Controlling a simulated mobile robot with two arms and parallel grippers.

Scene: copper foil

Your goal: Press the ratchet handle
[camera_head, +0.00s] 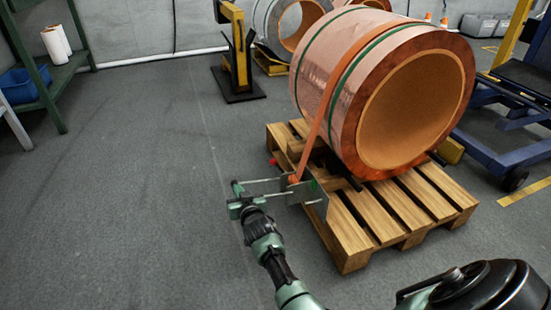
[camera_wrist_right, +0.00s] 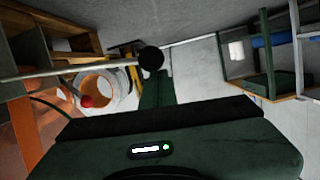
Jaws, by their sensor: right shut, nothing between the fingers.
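The ratchet (camera_head: 308,190) is a grey metal piece at the lower end of an orange strap (camera_head: 322,110) around the copper foil coil (camera_head: 338,65). Its thin metal handle (camera_head: 262,183) sticks out to the left, over the pallet's left edge. My right gripper (camera_head: 240,196) is shut and empty at the handle's outer end. In the wrist view, a metal rod (camera_wrist_right: 70,73) with a black ball end (camera_wrist_right: 150,58) runs in from the left, beside my green fingers (camera_wrist_right: 157,90). I cannot tell whether they touch. My left gripper is not in view.
The coil lies on a wooden pallet (camera_head: 355,245). A red knob (camera_head: 272,161) shows at the pallet's left edge. A yellow and black stand (camera_head: 238,70) is behind, a blue cart (camera_head: 490,130) at right, and a green shelf (camera_head: 50,90) at far left. The left floor is clear.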

